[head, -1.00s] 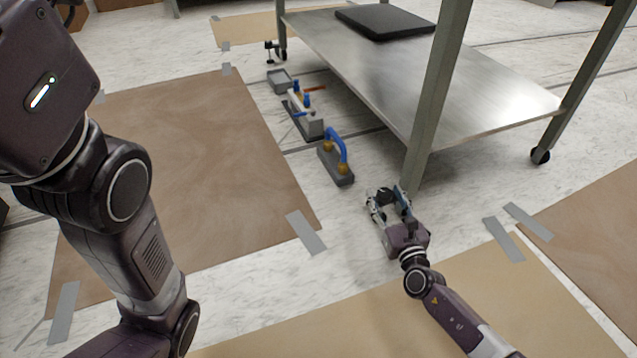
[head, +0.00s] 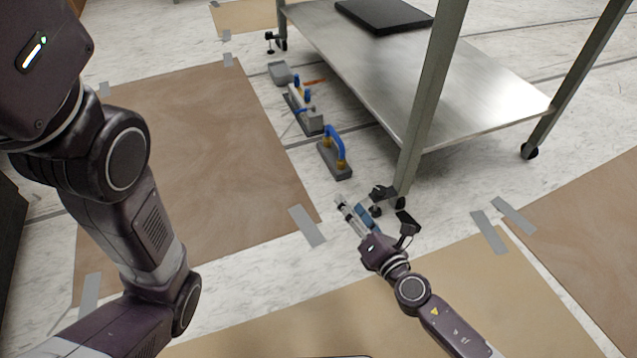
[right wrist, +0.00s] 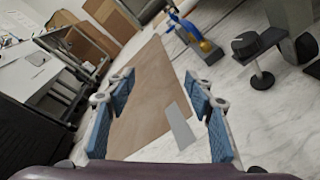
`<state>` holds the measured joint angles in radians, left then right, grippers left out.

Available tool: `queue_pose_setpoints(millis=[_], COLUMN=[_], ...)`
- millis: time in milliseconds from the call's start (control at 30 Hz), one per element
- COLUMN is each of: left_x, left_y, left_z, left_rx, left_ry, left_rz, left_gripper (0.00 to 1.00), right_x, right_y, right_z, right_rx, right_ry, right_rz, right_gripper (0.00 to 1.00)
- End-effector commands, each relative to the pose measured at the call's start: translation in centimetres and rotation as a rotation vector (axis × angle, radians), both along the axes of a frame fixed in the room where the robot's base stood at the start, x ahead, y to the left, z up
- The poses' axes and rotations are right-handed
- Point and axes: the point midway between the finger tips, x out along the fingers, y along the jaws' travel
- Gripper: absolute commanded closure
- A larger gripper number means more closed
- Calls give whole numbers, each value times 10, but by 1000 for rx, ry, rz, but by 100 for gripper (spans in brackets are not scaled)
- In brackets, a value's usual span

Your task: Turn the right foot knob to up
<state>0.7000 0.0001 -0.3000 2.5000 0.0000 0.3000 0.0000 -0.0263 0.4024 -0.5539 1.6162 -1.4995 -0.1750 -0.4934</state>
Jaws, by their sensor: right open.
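The right foot knob (head: 382,192) is a small black clamp-like part at the base of the cart's near leg, with a round pad below it near the floor. In the right wrist view the black knob (right wrist: 245,45) and its disc-shaped foot (right wrist: 262,80) show at the upper right, beyond the fingers. My right gripper (head: 356,211) is open and empty, low over the floor just left of the knob and apart from it. Its blue-padded fingers (right wrist: 160,112) are spread wide. My left arm shows at the left, but its gripper is out of view.
The metal cart (head: 480,92) has a low steel shelf with a black slab (head: 385,15) on it. Another black foot (head: 270,40) is at the far leg. A blue-handled grey tool (head: 335,160) lies left of the near leg. Brown floor sheets (head: 180,150) are taped down nearby.

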Motion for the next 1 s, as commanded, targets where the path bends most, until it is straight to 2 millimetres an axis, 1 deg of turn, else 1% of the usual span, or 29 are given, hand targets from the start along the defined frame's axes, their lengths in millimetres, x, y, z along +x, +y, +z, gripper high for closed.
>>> queue_pose_setpoints(millis=[33,300,500,700,833,1000], left_x=[0,0,0,0,0,0], left_y=[0,0,0,0,0,0], left_z=[7,24,35,44,47,48], left_rx=[0,0,0,0,0,0], left_ry=[0,0,0,0,0,0], left_rz=[0,0,0,0,0,0], left_gripper=[57,57,57,57,57,57], right_x=[-3,-19,-30,-40,-44,-46], right_y=[7,41,62,77,83,86], right_z=[12,51,82,110,121,127], right_rx=[44,261,403,521,570,597], right_ry=[13,83,121,150,162,167], right_rz=[11,78,128,173,192,203], right_gripper=[51,51,51,51,51,51])
